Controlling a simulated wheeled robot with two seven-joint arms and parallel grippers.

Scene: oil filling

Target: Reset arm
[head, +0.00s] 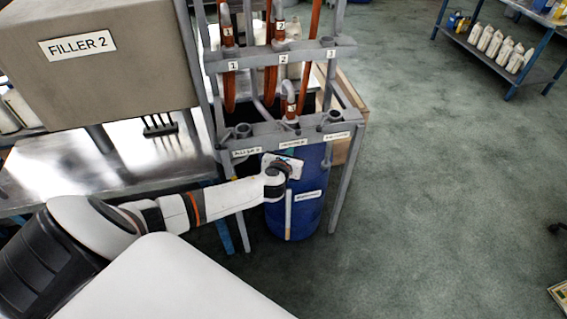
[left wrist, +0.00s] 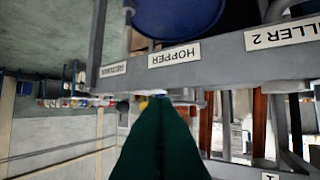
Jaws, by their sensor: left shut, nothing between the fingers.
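My left arm reaches in from the left in the head view. Its gripper (head: 289,157) is at the front of the grey hose rack (head: 265,131), just below the middle label and in front of the blue barrel (head: 308,212). In the left wrist view, the shut dark green fingers (left wrist: 160,120) point at the rack bar (left wrist: 225,68), which appears upside down with its HOPPER label (left wrist: 174,54). Nothing shows between the fingers. Whether the tips touch the bar cannot be told. My right gripper is not in view.
Orange hoses (head: 271,75) hang on the rack; a nozzle marked 3 (head: 290,106) stands at the middle position. The FILLER 2 box (head: 110,70) stands over a metal table (head: 110,170) at left. A shelf with white bottles (head: 500,45) is far right. Floor to the right is mostly clear.

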